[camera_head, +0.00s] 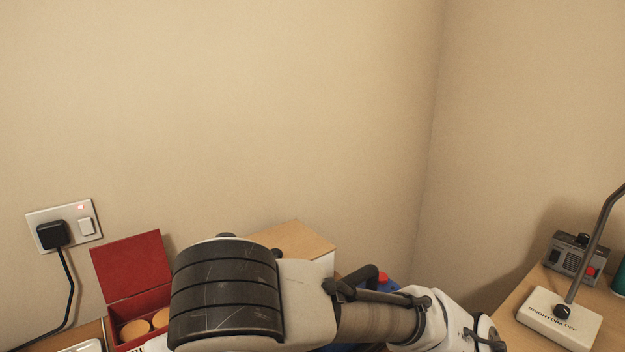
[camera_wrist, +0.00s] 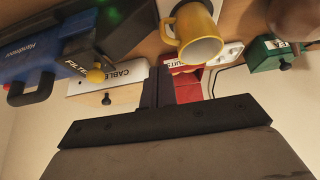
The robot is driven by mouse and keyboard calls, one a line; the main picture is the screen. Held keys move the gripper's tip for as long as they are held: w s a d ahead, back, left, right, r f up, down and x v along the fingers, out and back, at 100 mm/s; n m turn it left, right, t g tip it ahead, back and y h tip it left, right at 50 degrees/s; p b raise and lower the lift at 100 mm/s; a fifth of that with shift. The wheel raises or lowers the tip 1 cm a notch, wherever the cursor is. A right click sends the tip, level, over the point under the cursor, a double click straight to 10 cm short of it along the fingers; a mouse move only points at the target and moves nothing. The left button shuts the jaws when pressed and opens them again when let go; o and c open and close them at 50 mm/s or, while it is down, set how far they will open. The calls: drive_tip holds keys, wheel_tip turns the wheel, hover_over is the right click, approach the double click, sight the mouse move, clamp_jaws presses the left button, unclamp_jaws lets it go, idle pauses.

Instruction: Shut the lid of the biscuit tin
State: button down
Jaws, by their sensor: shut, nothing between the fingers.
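The biscuit tin is red; in the head view its body (camera_head: 120,313) stands at the lower left, with round tan biscuits (camera_head: 148,325) showing inside. Its lid (camera_head: 132,264) is open and stands up at the back, near the wall. In the wrist view, which looks turned over, part of the red tin (camera_wrist: 188,92) shows with a white label ending in "UITS", partly hidden by my gripper and a mug. My gripper (camera_wrist: 158,78) is shut and empty, its dark fingers appearing beside the tin there. I cannot tell whether they touch it. In the head view my arm hides the gripper.
A yellow mug (camera_wrist: 198,40) overlaps the tin in the wrist view. A plug and cord (camera_head: 53,235) are on the wall at left; a lamp base (camera_head: 545,318) is at right.

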drive_tip(key=s+d+f+b, duration=0.2)
drive_tip(key=s+d+b, duration=0.4)
drive_tip(key=s+b, duration=0.1)
drive_tip(key=shift+s+d+f+b, duration=0.2)
drive_tip(key=shift+s+f+b, duration=0.15)
drive_tip(key=shift+s, duration=0.4)
drive_tip(key=shift+r, duration=0.1)
wheel_tip(320, 180, up, 7)
drive_tip(key=p, duration=0.5)
drive_tip(key=shift+p, duration=0.3)
